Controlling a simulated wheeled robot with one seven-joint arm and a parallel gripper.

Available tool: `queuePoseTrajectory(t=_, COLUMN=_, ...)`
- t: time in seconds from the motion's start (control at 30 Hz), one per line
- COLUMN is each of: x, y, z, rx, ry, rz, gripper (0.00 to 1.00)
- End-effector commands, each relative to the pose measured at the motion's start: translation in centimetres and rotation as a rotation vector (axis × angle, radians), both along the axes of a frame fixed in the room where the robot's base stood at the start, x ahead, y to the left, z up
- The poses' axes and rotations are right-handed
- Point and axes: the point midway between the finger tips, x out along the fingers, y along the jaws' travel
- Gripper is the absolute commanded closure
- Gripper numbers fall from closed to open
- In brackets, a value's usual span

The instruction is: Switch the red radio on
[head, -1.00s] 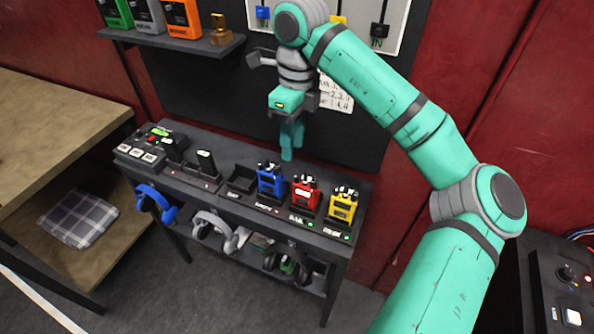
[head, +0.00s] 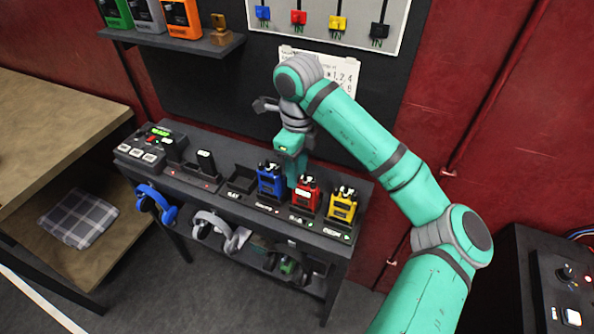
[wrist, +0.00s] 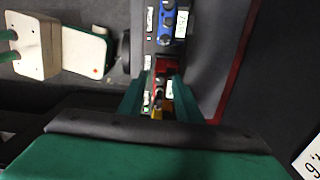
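The red radio (head: 305,195) stands upright in the row on the shelf, between the blue radio (head: 270,180) and the yellow radio (head: 343,205). My gripper (head: 292,182) points down at the row, its tips close behind the gap between the blue and red radios. In the wrist view the two fingers are apart, with a gap between them (wrist: 158,98). Part of the red radio (wrist: 166,68) shows just past the fingertips. I cannot tell whether the fingers touch it. The radio's own switch is too small to make out.
An empty cradle (head: 241,181) and a control box with buttons (head: 150,145) are to the left. Headphones, blue (head: 155,203) and grey (head: 215,232), hang at the front. A panel with coloured tags (head: 320,22) and a paper note are on the wall behind.

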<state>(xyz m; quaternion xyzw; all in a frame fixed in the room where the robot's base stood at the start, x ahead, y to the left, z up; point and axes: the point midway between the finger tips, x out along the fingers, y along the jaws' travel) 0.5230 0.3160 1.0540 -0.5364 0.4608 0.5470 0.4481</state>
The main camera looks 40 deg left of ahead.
Motion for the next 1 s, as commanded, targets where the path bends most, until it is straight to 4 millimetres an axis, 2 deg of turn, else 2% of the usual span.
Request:
queuePoseTrajectory(t=0.3, x=0.00, y=0.00, z=-0.18, rx=0.000, ry=0.000, rz=0.000, gripper=0.69)
queuePoseTrajectory(t=0.43, x=0.00, y=0.00, z=-0.17, rx=0.000, ry=0.000, rz=0.000, gripper=1.00)
queuePoseTrajectory(t=0.63, x=0.01, y=-0.02, z=-0.15, rx=0.000, ry=-0.001, rz=-0.012, gripper=1.00)
queuePoseTrajectory(t=1.0, x=-0.02, y=-0.05, z=-0.20, rx=-0.001, ry=0.001, rz=-0.133, gripper=1.00)
